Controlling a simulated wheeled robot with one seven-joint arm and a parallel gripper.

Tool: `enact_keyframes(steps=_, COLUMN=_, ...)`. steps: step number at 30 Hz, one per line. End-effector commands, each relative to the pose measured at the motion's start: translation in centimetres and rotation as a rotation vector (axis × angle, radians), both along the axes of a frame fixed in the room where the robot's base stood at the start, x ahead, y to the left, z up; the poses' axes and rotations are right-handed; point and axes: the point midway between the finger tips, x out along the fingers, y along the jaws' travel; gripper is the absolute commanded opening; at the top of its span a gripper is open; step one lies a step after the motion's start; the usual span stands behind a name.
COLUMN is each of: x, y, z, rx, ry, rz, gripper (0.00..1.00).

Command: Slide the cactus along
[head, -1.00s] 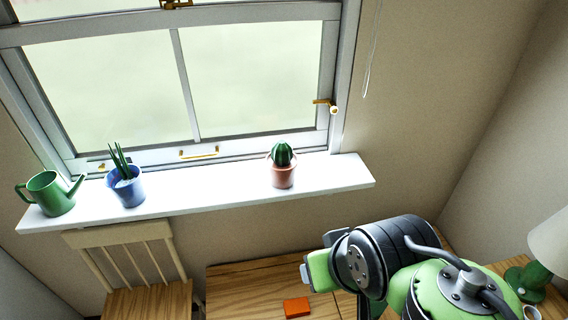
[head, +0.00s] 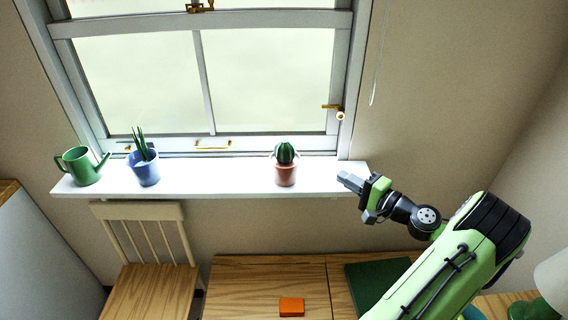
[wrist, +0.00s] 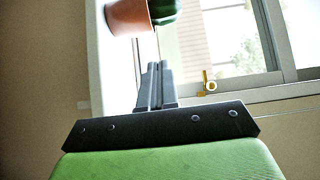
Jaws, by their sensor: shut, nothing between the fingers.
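The cactus (head: 285,153) is round, green and ribbed, in a terracotta pot (head: 286,174). It stands upright on the white windowsill (head: 230,181), right of the sill's middle. My gripper (head: 346,178) is shut and empty at the right end of the sill, to the right of the pot and apart from it. In the wrist view the closed fingers (wrist: 154,80) point towards the pot (wrist: 128,16), which is cut off by the top edge. Part of the green cactus (wrist: 165,10) shows there too.
A blue pot with a spiky plant (head: 146,168) and a green watering can (head: 81,166) stand on the sill's left part. The sill between blue pot and cactus is clear. The window (head: 265,85) is behind. A chair (head: 145,240) and wooden desk (head: 250,280) are below.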

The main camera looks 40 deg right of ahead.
Motion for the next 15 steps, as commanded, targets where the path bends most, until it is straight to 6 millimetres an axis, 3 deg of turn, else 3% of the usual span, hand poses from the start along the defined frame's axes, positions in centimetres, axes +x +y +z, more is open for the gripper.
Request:
enact_keyframes(steps=5, x=1.4, y=-0.1, z=0.0, rx=0.005, ry=-0.010, rz=-0.003, gripper=0.00)
enact_keyframes(steps=15, x=8.8, y=0.5, z=0.0, rx=0.002, ry=-0.007, rz=0.000, gripper=0.00)
